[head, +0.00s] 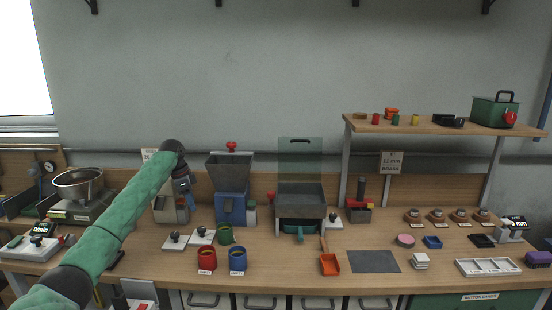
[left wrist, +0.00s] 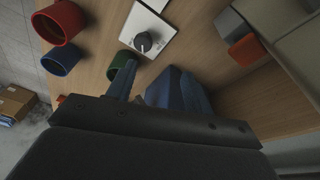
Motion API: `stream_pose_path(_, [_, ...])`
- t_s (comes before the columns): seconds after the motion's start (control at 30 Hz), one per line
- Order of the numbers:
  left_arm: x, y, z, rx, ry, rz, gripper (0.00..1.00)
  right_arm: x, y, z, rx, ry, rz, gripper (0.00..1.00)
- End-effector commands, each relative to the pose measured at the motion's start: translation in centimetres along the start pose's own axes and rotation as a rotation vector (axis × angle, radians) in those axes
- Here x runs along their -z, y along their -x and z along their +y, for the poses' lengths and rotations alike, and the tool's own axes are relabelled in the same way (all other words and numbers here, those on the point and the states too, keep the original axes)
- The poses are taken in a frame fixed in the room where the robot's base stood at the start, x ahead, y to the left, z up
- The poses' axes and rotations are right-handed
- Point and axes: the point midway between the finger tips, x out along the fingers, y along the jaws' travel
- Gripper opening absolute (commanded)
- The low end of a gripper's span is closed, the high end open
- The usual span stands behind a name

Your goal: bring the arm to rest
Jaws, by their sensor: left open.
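My left arm, in a green sleeve, reaches up from the lower left of the head view. Its gripper (head: 184,190) hangs above the bench, in front of a grey machine (head: 168,208) and left of a blue machine with a grey hopper (head: 232,208). In the left wrist view, the left gripper (left wrist: 155,92) has its two fingers apart. A blue body (left wrist: 166,82) shows between or behind them; I cannot tell its distance, and no grasp shows. My right gripper is in neither view.
Red (head: 207,259), blue (head: 238,259) and green (head: 225,234) cups stand near the gripper. White plates with black knobs (head: 174,240) lie below it. A steel bowl on a scale (head: 78,185) is left. A raised shelf (head: 430,127) is right. The air above the bench is mostly clear.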

Motion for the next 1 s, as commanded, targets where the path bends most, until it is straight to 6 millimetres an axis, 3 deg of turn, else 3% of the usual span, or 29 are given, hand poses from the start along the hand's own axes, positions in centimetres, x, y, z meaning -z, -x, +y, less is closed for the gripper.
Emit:
stream_pose_path(0.17, [3.1, 5.1, 0.7, 0.203, 0.156, -0.015, 0.52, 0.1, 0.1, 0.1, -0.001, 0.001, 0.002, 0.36])
stream_pose_path(0.3, [6.6, 10.0, 2.5, 0.381, 0.258, 0.030, 0.52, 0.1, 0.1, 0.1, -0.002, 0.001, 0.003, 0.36])
stream_pose_path(0.47, [9.4, 12.2, 5.8, 0.534, 0.353, 0.110, 0.52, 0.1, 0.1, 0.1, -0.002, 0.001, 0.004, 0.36])
stream_pose_path(0.7, [11.2, 10.4, 12.4, 0.671, 0.472, 0.251, 0.52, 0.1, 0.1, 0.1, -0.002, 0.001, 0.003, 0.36])
stream_pose_path(1.0, [10.0, 5.6, 20.2, 0.725, 0.577, 0.376, 0.52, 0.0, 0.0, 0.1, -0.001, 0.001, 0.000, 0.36])
